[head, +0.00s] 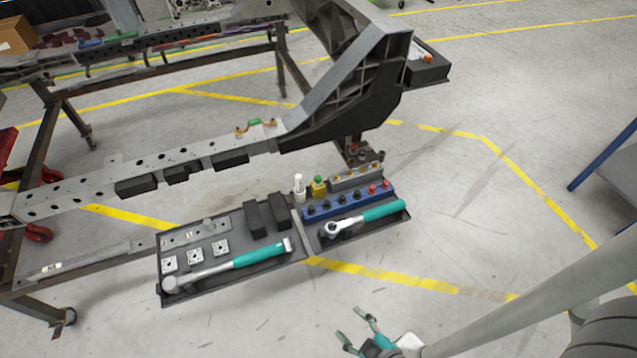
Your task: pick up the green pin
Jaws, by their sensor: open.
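A small green-topped piece (318,179) stands upright on a yellow block (318,189) at the back of the right-hand tool tray; it looks like the green pin. Another small green part (254,122) lies on the chassis rail between two brass-coloured fittings, so I cannot be certain which one is the pin. My gripper (349,323) is at the bottom centre, with its fingers apart and nothing between them. It is well in front of the tray and apart from everything on it.
The chassis rail (90,183) runs behind.

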